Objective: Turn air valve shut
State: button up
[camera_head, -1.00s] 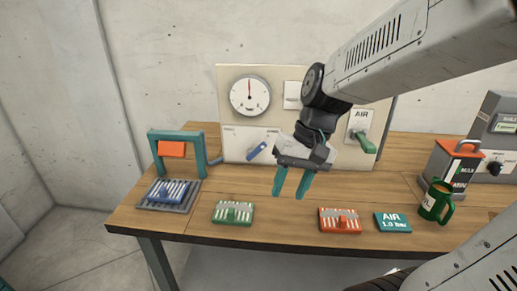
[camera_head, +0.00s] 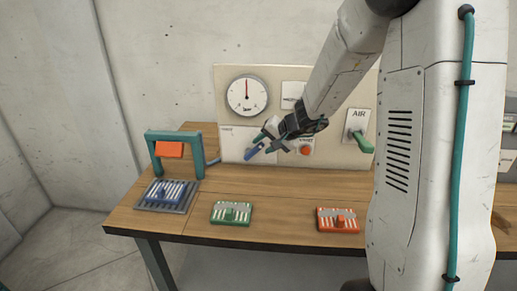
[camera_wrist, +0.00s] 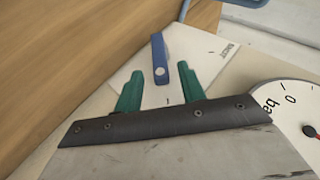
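A panel (camera_head: 232,138) on the table's back edge carries a white plate marked AIR (camera_head: 359,118). A green handle (camera_head: 362,144) on that plate points down and to the right. A blue lever (camera_head: 252,154) sits on the panel's lower left plate; it also shows in the wrist view (camera_wrist: 159,52). My gripper (camera_head: 263,142) is at the blue lever, far left of the green handle. In the wrist view its teal fingers (camera_wrist: 160,80) are open, one on each side of the lever's rounded end. I cannot tell whether they touch it.
A gauge (camera_head: 246,95) is above the lever, close beside my gripper in the wrist view (camera_wrist: 285,105). A red knob (camera_head: 305,150) is right of the lever. A teal frame (camera_head: 152,160), green block (camera_head: 231,213) and red block (camera_head: 338,220) stand on the table (camera_head: 280,205).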

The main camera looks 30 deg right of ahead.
aim_at(260, 147)
jog(key=shift+x, duration=1.85)
grip_shut()
